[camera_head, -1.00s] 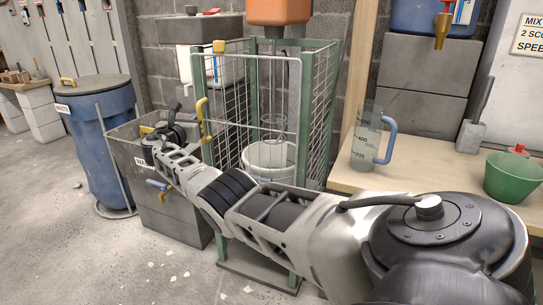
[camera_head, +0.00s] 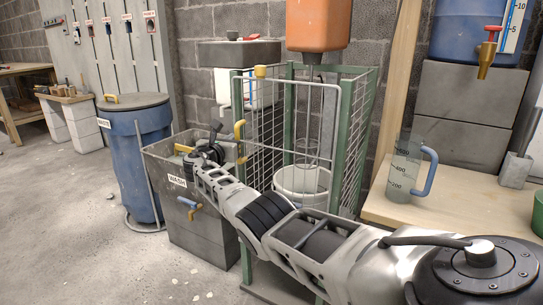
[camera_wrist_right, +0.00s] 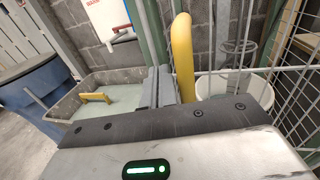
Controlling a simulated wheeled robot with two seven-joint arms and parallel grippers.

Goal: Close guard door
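The guard door (camera_head: 289,84) is a grey-framed mesh panel on the front of a green-posted cage. I cannot tell whether it sits fully flush. Its yellow handle (camera_head: 240,142) is upright at the left edge, and also stands large in the right wrist view (camera_wrist_right: 183,58). My right gripper (camera_head: 213,143) is just left of the handle, above the wash tub. In the wrist view its grey fingers (camera_wrist_right: 157,86) look close together with nothing between them. Contact with the handle is unclear. My right arm covers the lower part of the door. My left gripper is out of view.
The grey wash tub (camera_head: 181,222) stands left of the cage, with a blue barrel (camera_head: 135,150) beyond. A white bucket (camera_head: 302,182) is inside the cage under an orange hopper (camera_head: 318,25). A wooden bench (camera_head: 460,190) with a jug (camera_head: 404,170) is at right.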

